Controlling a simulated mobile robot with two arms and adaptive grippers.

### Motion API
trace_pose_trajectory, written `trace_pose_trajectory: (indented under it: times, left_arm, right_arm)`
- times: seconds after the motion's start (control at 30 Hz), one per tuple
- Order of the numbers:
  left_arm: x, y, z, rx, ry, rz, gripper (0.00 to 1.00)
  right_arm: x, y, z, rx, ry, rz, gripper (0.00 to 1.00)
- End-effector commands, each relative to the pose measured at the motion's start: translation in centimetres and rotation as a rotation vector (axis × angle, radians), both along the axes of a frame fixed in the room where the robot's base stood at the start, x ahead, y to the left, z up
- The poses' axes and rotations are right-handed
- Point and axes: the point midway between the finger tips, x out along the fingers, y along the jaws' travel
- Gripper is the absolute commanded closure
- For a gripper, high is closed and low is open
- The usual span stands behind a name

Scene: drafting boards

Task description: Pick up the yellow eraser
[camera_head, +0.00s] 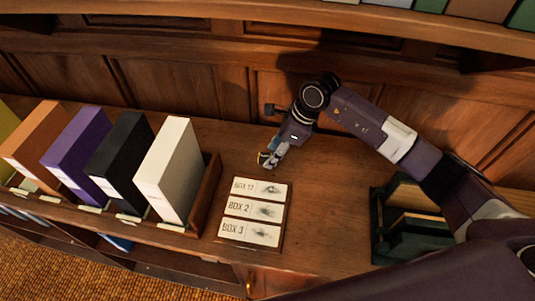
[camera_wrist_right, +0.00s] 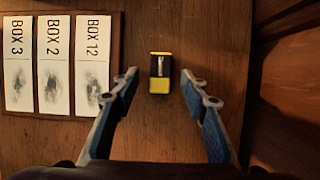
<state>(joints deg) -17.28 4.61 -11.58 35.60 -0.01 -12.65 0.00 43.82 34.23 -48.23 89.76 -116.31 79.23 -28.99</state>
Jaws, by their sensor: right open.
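A small yellow and black eraser (camera_wrist_right: 160,72) lies on the brown wooden top, between and just ahead of my open fingers in the right wrist view. My right gripper (camera_wrist_right: 160,95) is open and empty, with a finger on each side of the eraser and apart from it. In the head view my right gripper (camera_head: 268,160) points down at the wood behind the label board, and it mostly hides the eraser. My left gripper is not in view.
A board with box labels (camera_head: 286,222) lies close in front of the gripper. Several binders (camera_head: 170,172) stand in a wooden rack at left. A dark green holder (camera_head: 377,225) stands at right. A panelled wall (camera_head: 180,92) rises behind.

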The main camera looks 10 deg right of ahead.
Motion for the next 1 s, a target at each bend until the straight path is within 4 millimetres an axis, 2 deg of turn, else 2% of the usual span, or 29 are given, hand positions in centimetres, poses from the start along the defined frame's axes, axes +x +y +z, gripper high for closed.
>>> trace_pose_trajectory:
  times: [0.13,0.33,0.7,1.0]
  left_arm:
    - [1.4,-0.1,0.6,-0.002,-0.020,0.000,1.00]
    - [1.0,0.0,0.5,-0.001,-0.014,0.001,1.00]
    - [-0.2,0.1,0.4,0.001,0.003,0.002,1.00]
    - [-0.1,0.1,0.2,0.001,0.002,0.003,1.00]
  right_arm:
    - [0.1,0.4,-1.0,-0.001,0.001,0.000,0.59]
    - [0.1,0.4,-1.2,-0.001,-0.001,0.001,0.59]
    - [0.2,0.4,-1.1,-0.001,-0.001,0.001,0.99]
    - [0.2,0.4,-0.9,0.000,-0.002,0.000,1.00]
